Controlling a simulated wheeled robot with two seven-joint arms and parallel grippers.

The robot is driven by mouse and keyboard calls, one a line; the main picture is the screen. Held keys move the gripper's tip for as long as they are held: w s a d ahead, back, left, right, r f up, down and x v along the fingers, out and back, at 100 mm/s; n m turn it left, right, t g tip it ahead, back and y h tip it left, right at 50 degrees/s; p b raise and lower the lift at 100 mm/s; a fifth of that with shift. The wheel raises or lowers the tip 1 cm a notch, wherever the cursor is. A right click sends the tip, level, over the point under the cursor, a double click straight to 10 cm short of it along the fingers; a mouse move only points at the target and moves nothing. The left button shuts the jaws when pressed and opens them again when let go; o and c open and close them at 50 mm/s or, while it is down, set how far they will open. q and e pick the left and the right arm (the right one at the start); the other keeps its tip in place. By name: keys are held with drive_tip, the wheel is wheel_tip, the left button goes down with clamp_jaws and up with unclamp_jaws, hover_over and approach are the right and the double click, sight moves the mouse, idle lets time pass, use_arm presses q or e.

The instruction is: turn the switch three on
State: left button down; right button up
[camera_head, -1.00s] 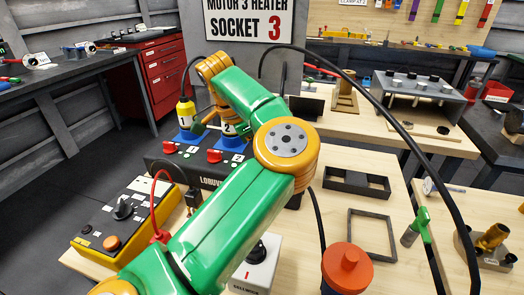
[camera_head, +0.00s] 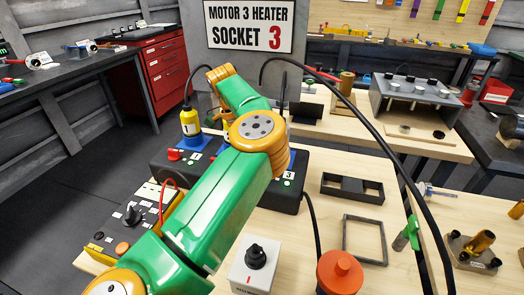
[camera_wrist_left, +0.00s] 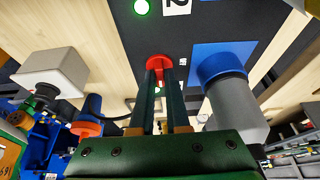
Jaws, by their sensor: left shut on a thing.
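A dark switch panel (camera_head: 172,166) with red switches, blue sockets and numbered labels stands on the bench. The label 3 (camera_head: 289,175) shows at its right end, beside a small green light. My left forearm hides the middle of the panel and my left gripper in the head view. In the left wrist view, my left gripper (camera_wrist_left: 164,75) is shut on a red switch (camera_wrist_left: 159,62), with its fingers pointing down at the panel. My right gripper is not in view.
A grey plug (camera_wrist_left: 237,108) in a blue socket stands close to the right of my fingers in the wrist view.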

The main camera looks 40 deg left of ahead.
use_arm(q)
drive_tip(key=shift+f, duration=0.1)
idle(0.3)
drive_tip(key=c, duration=0.9)
unclamp_jaws()
drive_tip(key=shift+d, duration=0.1)
drive_tip(key=v, duration=0.7)
drive_tip(key=shift+p, duration=0.45)
drive_tip(key=shift+w, duration=0.1)
